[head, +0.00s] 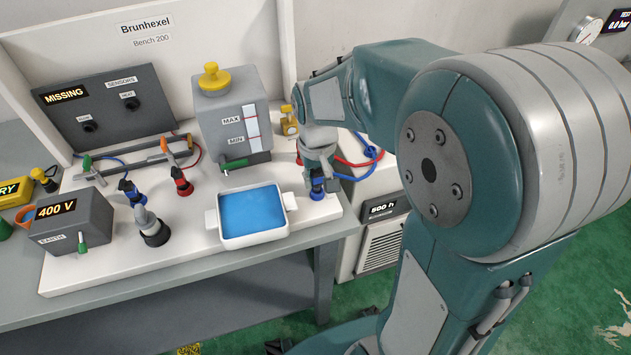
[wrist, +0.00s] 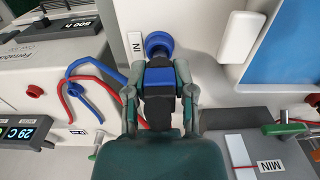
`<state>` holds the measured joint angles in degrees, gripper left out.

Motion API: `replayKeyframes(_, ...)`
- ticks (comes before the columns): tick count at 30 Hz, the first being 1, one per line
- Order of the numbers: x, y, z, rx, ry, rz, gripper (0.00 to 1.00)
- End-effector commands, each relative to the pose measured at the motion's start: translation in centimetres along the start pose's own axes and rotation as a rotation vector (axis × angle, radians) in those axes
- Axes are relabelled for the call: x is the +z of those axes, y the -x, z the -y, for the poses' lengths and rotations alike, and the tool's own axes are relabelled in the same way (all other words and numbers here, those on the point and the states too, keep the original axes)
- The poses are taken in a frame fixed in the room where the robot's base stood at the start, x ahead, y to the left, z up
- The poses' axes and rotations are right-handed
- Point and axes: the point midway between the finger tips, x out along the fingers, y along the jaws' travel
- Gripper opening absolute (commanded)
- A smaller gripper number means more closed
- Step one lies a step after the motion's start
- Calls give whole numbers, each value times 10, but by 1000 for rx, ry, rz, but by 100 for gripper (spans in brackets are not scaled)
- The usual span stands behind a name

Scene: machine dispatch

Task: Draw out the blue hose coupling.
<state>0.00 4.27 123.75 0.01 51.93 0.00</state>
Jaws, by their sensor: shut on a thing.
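The blue hose coupling, a black body with a blue band (wrist: 158,77), sits between my gripper's fingers in the wrist view. My gripper (wrist: 158,92) is shut on it. Just beyond the coupling is a round blue socket ring (wrist: 157,42) beside a label reading IN. The coupling and ring overlap in this view, so I cannot tell how deep it sits. In the head view my gripper (head: 318,176) points down at the bench's right end, over the blue ring (head: 317,193); the fingers hide most of the coupling.
A white tray of blue liquid (head: 226,232) stands left of my gripper. Behind it is a grey tank (head: 232,115) with a yellow cap. Other blue (head: 132,192) and red (head: 181,181) couplings stand farther left. Red and blue hoses (head: 368,152) lie on the unit at right.

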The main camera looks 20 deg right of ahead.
Motion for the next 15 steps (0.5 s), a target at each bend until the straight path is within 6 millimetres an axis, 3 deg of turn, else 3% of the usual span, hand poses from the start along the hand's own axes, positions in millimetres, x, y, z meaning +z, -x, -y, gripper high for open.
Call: replayKeyframes(15, 0, 18, 0, 0, 0, -1, 0)
